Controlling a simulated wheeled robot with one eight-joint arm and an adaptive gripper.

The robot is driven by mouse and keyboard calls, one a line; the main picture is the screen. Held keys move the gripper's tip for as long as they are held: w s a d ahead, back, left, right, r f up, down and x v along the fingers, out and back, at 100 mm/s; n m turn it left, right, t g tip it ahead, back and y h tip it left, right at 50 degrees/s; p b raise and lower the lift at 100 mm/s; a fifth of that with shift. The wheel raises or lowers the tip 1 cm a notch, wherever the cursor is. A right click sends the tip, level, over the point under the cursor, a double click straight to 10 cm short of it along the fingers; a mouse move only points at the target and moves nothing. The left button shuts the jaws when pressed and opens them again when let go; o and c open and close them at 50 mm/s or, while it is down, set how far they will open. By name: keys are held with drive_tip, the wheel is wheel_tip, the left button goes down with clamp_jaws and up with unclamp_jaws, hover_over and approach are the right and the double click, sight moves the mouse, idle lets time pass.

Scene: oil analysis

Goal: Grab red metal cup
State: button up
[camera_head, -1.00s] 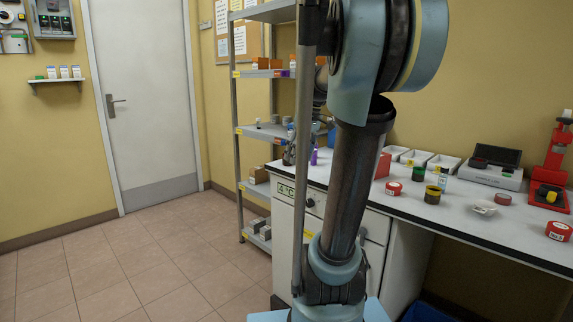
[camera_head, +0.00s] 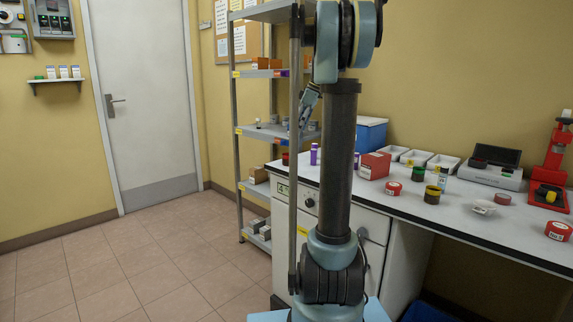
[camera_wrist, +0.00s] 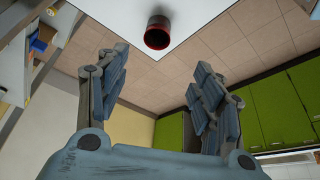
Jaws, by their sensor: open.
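The red metal cup (camera_wrist: 157,33) shows at the top of the wrist view, near a corner of the white counter top, with a dark inside and a red rim. In the head view a small dark red cup (camera_head: 285,158) stands at the counter's left end, left of a purple-capped tube. My gripper (camera_wrist: 162,62) is open and empty, its two fingers spread on either side below the cup in the wrist view. The cup is apart from both fingers. In the head view my arm hides most of the gripper.
A purple-capped tube (camera_head: 313,154) stands close to the cup. A red box (camera_head: 374,166), white trays (camera_head: 415,157) and several jars stand farther right on the counter. A metal shelf (camera_head: 240,130) is at left. The floor is clear in front of the door.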

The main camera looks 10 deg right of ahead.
hover_over(287, 160)
drive_tip(key=w+d, duration=0.1)
drive_tip(key=d, duration=0.1)
wheel_tip(287, 160, down, 9)
drive_tip(key=shift+a+r, duration=0.1)
drive_tip(key=shift+r, duration=0.05)
drive_tip(key=x, duration=0.3)
drive_tip(key=shift+w+f, duration=0.25)
drive_tip(key=shift+f, duration=0.2)
drive_tip(key=shift+w+f, duration=0.1)
drive_tip(key=shift+f, duration=0.55)
drive_tip(key=c, duration=1.2)
